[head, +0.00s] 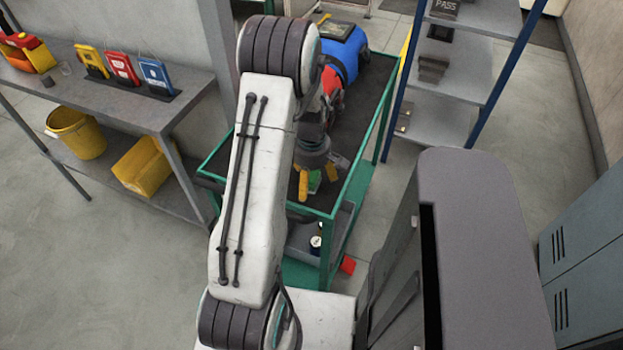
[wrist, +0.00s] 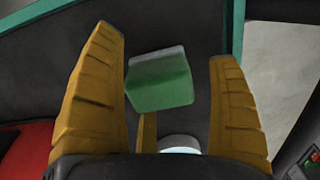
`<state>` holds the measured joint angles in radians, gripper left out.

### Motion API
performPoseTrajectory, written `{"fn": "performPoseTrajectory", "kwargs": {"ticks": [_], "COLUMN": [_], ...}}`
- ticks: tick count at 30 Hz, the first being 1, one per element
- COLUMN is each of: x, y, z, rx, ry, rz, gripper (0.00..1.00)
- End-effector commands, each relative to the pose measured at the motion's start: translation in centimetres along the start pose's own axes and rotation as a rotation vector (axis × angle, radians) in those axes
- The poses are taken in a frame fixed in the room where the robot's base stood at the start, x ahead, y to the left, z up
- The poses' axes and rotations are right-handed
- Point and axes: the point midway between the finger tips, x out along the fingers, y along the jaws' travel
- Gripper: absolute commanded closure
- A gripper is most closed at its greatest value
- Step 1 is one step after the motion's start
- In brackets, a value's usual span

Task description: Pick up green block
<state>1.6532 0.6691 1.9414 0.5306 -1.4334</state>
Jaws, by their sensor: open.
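The green block (wrist: 160,82) lies on the dark top of a green-framed cart (head: 343,207). In the wrist view it sits between the two yellow fingers of my gripper (wrist: 170,85), with a visible gap on each side. My gripper is open and neither finger touches the block in that view. In the head view, my gripper (head: 316,182) is over the near end of the cart top, and only a small part of the green block (head: 315,181) shows between the fingers. My arm hides part of the cart.
A blue and red object (head: 345,55) sits at the cart's far end. A grey shelf unit (head: 440,95) with blue posts stands right of the cart. A workbench (head: 130,105) with yellow bins is at left. Grey lockers (head: 585,255) stand at far right.

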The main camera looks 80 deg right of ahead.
Motion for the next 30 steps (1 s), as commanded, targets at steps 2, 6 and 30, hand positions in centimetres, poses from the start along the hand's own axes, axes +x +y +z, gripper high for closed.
{"fn": "performPoseTrajectory", "kwargs": {"ticks": [2,6,30], "x": [0.06,0.04,0.02], "y": [-0.01,-0.01,-0.01], "z": [0.00,0.00,0.00], "rx": [0.000,0.000,0.000], "ry": [0.000,0.000,0.000], "rz": [0.000,0.000,0.000], "gripper": [0.18,0.18,0.87]}}
